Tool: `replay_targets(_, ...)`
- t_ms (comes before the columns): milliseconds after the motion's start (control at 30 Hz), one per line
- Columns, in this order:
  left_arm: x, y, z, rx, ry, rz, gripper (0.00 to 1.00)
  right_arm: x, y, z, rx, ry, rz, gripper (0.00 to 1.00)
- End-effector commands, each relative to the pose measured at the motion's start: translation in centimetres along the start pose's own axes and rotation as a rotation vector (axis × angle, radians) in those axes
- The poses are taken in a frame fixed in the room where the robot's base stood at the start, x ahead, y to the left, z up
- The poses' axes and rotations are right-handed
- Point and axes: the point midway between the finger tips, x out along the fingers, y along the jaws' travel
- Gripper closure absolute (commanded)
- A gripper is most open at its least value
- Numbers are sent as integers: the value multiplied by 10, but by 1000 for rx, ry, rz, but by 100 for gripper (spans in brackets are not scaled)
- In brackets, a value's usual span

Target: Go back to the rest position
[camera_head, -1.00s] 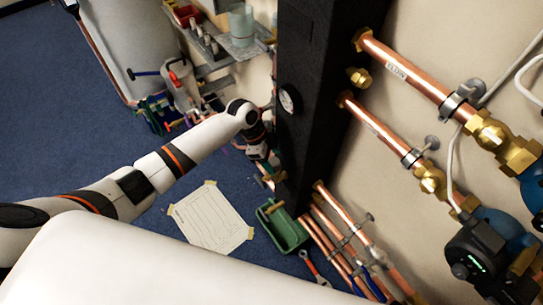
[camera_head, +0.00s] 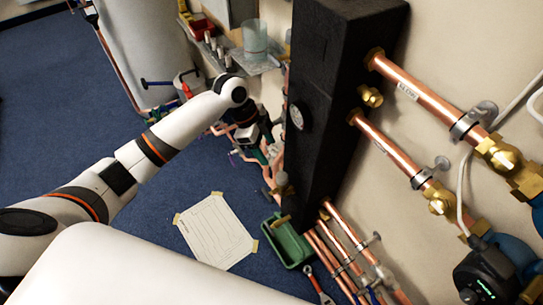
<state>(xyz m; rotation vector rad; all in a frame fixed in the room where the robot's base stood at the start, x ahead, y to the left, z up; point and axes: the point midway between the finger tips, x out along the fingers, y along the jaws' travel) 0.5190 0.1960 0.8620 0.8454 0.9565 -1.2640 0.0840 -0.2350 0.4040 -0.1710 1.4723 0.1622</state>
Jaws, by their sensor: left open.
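My left arm reaches in from the left across the lower left of the head view. Its gripper (camera_head: 268,150) is beside the lower left side of the black manifold block (camera_head: 335,100), close to some copper pipework there. The gripper is small and dark in the picture, and its fingers are partly lost among the pipes. I see nothing clearly held in it. My right gripper is not in view.
Copper pipes (camera_head: 405,85) with brass fittings run right from the black block. A green tray (camera_head: 288,243), a taped paper sheet (camera_head: 214,231) and a red wrench (camera_head: 318,286) lie on the blue floor. A white tank (camera_head: 150,45) stands upper left. Open floor lies left.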

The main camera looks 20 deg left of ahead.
Motion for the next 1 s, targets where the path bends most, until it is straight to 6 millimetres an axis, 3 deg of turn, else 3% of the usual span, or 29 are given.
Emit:
replay_targets(167,-8,0,0,0,-1,0,39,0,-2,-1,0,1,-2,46)
replay_targets(667,-6,-2,1,-2,0,-1,39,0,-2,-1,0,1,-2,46)
replay_targets(767,8,-17,4,-24,3,-1,39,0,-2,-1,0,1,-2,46)
replay_targets(833,26,-37,10,-64,6,6,39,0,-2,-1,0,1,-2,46)
replay_targets(1000,63,-108,20,-284,2,78,39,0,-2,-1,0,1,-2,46)
